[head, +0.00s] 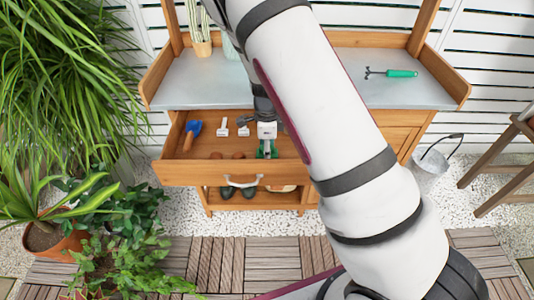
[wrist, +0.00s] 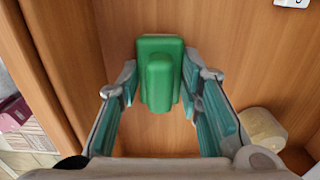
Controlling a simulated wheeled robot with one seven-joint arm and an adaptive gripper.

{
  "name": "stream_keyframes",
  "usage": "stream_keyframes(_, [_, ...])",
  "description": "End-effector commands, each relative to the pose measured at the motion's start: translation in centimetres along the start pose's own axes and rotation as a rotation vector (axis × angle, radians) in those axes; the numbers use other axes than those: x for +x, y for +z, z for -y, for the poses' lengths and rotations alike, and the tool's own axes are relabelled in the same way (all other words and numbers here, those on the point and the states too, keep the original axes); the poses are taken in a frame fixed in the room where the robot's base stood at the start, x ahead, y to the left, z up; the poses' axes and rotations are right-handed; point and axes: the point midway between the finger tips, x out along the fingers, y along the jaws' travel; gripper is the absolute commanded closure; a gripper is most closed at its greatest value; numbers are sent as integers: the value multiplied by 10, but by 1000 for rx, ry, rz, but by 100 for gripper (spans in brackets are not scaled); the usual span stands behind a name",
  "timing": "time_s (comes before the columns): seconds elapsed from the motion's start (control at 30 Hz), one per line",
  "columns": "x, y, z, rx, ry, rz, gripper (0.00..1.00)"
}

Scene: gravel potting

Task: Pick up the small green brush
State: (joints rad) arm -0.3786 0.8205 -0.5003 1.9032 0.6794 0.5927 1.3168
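The small green brush (wrist: 160,62) lies on the wooden floor of the open drawer (head: 200,172). In the wrist view its block and raised handle sit between the fingertips of my gripper (wrist: 160,88). The fingers are apart, one on each side of the brush, and close to its sides. Whether they touch it is hard to tell. In the head view my gripper (head: 266,150) reaches down into the drawer, and a little green of the brush shows there, mostly hidden by the fingers.
In the drawer, left of my gripper, are a blue-ended tool (head: 193,128), small white-headed items (head: 223,126) and brown round pieces (head: 216,155). The drawer's left wall and front panel stand near. A green-handled hand rake (head: 402,73) lies on the grey bench top (head: 375,93).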

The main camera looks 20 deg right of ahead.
Motion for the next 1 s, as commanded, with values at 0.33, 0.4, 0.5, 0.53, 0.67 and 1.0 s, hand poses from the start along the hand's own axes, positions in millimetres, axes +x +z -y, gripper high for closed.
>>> stream_keyframes(0.33, [-7,1,0,-1,-1,1,96])
stream_keyframes(0.4, [-16,1,0,-2,-2,1,96])
stream_keyframes(0.5, [-35,1,0,-1,-3,3,96])
stream_keyframes(0.53, [-41,1,1,-2,-4,2,96])
stream_keyframes(0.67, [-66,1,0,-2,-3,2,96])
stream_keyframes(1.0, [-100,0,0,-1,0,-1,96])
